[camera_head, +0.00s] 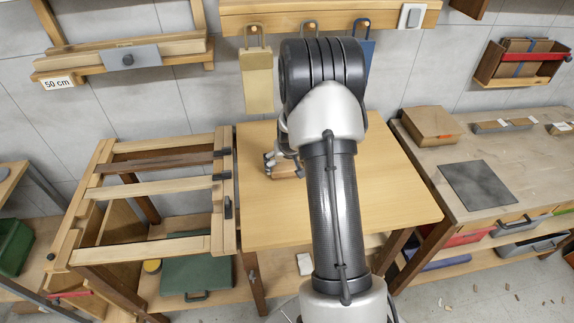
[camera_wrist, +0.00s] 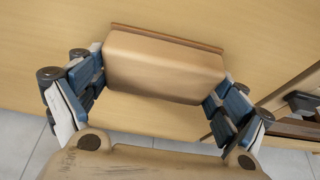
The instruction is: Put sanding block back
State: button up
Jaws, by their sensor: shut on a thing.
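The sanding block (camera_wrist: 165,65) is a tan block with a thin brown edge along its far side. In the wrist view my gripper (camera_wrist: 160,88) has one finger pad against each end of it. In the head view my gripper (camera_head: 277,162) is low over the left part of the wooden table (camera_head: 400,196), with a small part of the block (camera_head: 285,173) showing under the fingers. My arm hides the middle of the table. I cannot tell whether the block touches the tabletop.
A slatted wooden frame (camera_head: 150,188) with dark clamps stands close to the table's left edge. On the right bench are a dark square plate (camera_head: 479,185), a wooden box (camera_head: 431,124) and small labelled blocks (camera_head: 490,127). A rail (camera_head: 268,17) with hanging tools crosses the wall behind.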

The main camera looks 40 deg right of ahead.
jog(key=o, duration=1)
jog(key=shift+f, duration=0.1)
jog(key=shift+r, duration=0.35)
jog(key=p+v, duration=0.3)
jog(key=v, duration=0.8)
jog(key=s+a+r+n+y, duration=0.1)
jog(key=s+a+r+n, duration=0.15)
jog(key=a+r, duration=0.6)
jog(key=s+a+r+n, duration=0.1)
jog(key=s+a+r, duration=0.3)
jog(key=a+r, duration=0.4)
jog(key=s+a+r+n, duration=0.1)
jog(key=s+a, duration=0.5)
jog(key=s, duration=0.2)
jog(key=s+a+r+n+y, duration=0.1)
jog(key=s+a+r, duration=0.1)
jog(key=s+a, duration=0.4)
jog(key=s, duration=0.3)
jog(key=shift+a+n+t, duration=0.3)
jog(key=shift+a+n, duration=0.05)
